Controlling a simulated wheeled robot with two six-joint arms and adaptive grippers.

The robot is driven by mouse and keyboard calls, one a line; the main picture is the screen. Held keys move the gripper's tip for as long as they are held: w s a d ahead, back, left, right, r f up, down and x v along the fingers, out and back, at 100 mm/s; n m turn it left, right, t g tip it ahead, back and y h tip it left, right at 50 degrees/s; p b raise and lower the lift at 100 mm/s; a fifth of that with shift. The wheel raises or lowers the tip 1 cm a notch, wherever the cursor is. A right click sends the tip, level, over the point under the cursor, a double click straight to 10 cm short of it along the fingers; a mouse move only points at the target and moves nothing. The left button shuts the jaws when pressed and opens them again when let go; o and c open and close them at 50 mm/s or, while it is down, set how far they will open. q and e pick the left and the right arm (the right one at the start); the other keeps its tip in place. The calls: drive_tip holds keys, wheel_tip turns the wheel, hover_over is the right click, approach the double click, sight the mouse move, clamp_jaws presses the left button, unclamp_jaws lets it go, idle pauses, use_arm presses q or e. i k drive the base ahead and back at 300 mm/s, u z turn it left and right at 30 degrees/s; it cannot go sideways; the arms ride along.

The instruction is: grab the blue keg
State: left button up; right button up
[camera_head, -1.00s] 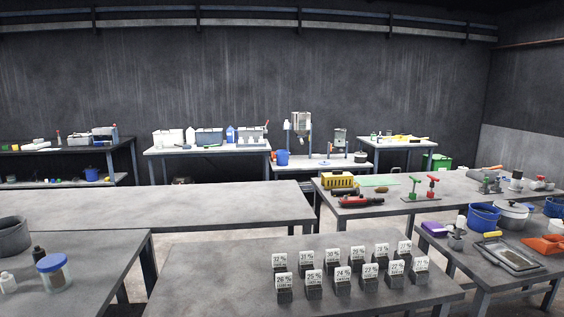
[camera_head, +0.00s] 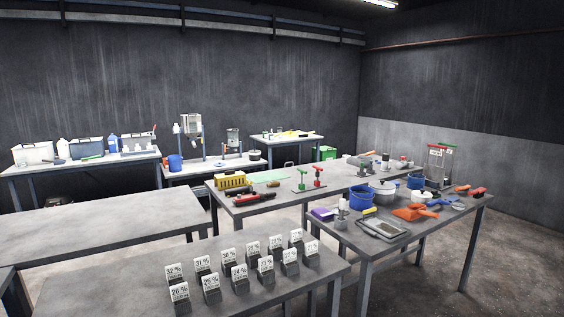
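Several blue containers are in view, and I cannot tell which one is the keg. A blue bucket (camera_head: 361,199) stands on the right table beside a white-grey pot. A smaller blue container (camera_head: 415,181) stands further back on the same table. Another blue bucket (camera_head: 175,163) stands on the far white table by the wall. A slim blue bottle (camera_head: 113,143) stands on the far left white table. Neither of my grippers is in view.
The right table (camera_head: 462,205) also holds a pot (camera_head: 382,191), a metal tray (camera_head: 382,229) and orange scoops (camera_head: 410,213). The near table carries rows of percent-labelled blocks (camera_head: 211,284). Bare floor (camera_head: 520,255) lies to the right.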

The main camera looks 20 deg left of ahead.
sight(174, 161)
drive_tip(key=z, duration=1.1)
drive_tip(key=i, duration=8.7)
drive_tip(key=u, duration=2.85)
drive_tip(key=i, duration=3.8)
drive_tip(key=z, duration=0.05)
